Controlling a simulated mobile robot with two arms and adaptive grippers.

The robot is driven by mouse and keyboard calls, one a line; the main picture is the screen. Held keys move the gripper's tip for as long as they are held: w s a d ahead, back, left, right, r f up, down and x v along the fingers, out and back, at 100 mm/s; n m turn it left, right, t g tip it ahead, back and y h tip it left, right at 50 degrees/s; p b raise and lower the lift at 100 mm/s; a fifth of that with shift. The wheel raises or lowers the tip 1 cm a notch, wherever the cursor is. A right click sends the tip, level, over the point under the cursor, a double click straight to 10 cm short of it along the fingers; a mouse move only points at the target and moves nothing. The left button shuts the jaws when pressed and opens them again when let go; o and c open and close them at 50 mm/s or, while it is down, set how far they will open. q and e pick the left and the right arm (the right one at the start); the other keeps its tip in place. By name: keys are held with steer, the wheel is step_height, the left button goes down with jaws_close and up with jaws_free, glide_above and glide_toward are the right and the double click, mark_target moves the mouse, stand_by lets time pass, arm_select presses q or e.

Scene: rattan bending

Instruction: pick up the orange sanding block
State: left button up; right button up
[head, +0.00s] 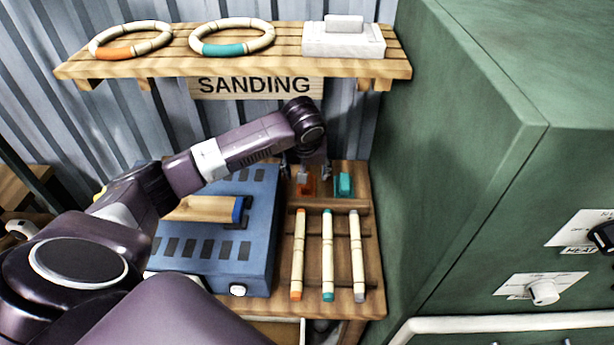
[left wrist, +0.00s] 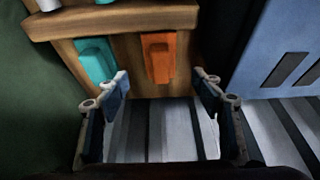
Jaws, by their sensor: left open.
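The orange sanding block (head: 306,188) sits at the back of the wooden bench, left of a teal sanding block (head: 344,185). My left gripper (head: 305,172) is at the orange block and partly covers it in the head view. In the left wrist view, the orange block (left wrist: 159,58) stands in line with the gap between the open fingertips (left wrist: 162,82). The gap looks empty, with the block just beyond the tips. The teal block (left wrist: 96,60) is just past the left finger. I cannot tell whether a finger touches either block. My right gripper is not in view.
A blue slotted machine (head: 225,240) stands left of the blocks, under my left arm. Three rattan sticks (head: 327,255) lie in front. A green cabinet (head: 480,170) closes off the right. A wooden shelf (head: 180,66) with two rings and a white box (head: 343,42) hangs above.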

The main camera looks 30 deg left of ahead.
mark_target(309, 190)
arm_select(q)
steer(key=shift+w+a+f, duration=0.1)
steer(key=shift+w+f, duration=0.05)
steer(key=shift+f, duration=0.3)
steer(key=shift+p+x, duration=0.6)
steer(key=shift+x, duration=0.45)
steer(key=p+x, duration=0.1)
steer(key=x, duration=0.2)
steer(key=shift+a+f, duration=0.1)
steer(key=shift+f, duration=0.2)
steer(key=shift+w+f, duration=0.15)
steer(key=shift+f, duration=0.25)
steer(key=c, duration=1.3)
